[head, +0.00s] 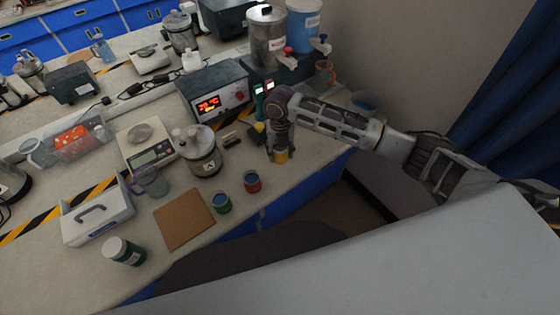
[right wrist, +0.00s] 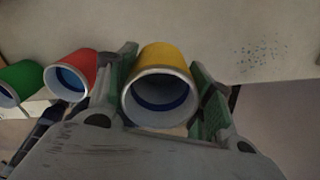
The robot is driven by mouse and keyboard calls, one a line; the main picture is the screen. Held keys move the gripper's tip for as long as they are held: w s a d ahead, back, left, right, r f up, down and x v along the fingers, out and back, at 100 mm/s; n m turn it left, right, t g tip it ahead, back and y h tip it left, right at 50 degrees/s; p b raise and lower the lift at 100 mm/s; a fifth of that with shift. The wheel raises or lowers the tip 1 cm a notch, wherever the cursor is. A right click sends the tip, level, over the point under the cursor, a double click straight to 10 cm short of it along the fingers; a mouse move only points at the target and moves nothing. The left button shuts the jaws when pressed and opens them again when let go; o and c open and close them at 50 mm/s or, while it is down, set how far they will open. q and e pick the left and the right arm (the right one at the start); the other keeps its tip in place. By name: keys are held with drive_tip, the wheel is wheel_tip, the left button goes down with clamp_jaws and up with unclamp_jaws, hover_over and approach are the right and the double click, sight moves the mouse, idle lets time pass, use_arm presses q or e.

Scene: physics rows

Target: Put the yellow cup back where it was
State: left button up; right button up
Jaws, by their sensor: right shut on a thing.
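The yellow cup (head: 281,157) is between the fingers of my right gripper (head: 279,148), near the front edge of the bench. In the right wrist view the yellow cup (right wrist: 164,58) shows its pale rim and blue inside, with a green-padded finger of my right gripper (right wrist: 163,85) on each side. The gripper is shut on it. I cannot tell whether the cup's base touches the bench. The red cup (head: 252,181) and the green cup (head: 221,203) stand to its left and nearer the front. My left gripper is not in view.
A brown square board (head: 184,219) lies left of the green cup. A lidded jar (head: 203,152), a scale (head: 147,146) and a box with a red display (head: 213,90) stand behind. An orange mug (head: 324,74) and drink dispensers (head: 268,38) stand farther back.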

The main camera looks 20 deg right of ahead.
drive_tip(key=shift+f, duration=1.25)
drive_tip(key=shift+f+p, duration=0.3)
drive_tip(key=shift+f, duration=1.55)
drive_tip(key=shift+f, duration=0.15)
drive_tip(key=o, duration=1.1)
drive_tip(key=shift+r+b, duration=0.7)
drive_tip(key=shift+r, duration=5.45)
